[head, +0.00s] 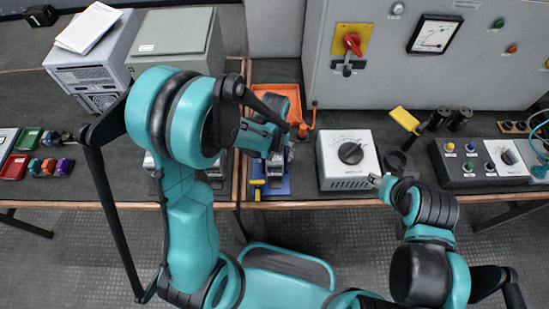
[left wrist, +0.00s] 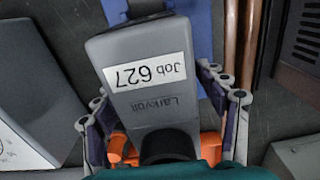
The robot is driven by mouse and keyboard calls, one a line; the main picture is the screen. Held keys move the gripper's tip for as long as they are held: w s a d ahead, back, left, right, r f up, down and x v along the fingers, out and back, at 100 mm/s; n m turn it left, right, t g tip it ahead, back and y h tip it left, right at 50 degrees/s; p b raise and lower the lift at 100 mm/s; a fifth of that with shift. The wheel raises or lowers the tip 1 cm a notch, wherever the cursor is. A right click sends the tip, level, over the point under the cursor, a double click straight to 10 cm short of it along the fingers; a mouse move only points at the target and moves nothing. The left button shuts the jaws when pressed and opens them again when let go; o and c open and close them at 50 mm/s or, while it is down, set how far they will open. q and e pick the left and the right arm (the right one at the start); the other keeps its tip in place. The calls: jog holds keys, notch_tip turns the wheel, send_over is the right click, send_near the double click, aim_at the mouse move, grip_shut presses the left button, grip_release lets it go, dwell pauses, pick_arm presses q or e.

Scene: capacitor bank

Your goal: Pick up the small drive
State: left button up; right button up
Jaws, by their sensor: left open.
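A grey device, which looks like the small drive (left wrist: 150,103), fills the middle of the left wrist view. It bears a white label reading "Job 627", upside down in this view. In the head view the drive (head: 275,168) is mostly hidden by my left gripper, over a blue base. My left gripper (head: 272,150) is open above it. In the left wrist view the fingers of my left gripper (left wrist: 165,95) stand on either side of the drive; I cannot tell whether they touch it. My right gripper (head: 378,181) is beside the dial box, its fingers too small to read.
An orange tray (head: 291,92) lies behind the drive. A white-topped dial box (head: 349,155) stands to its right, with a control box (head: 487,163) further right. A tall grey cabinet (head: 385,75) closes off the back. Small coloured parts (head: 50,166) lie at the far left.

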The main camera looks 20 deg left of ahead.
pick_arm(q)
jog(key=shift+r, duration=0.1)
jog(key=shift+c, duration=0.6)
grip_shut()
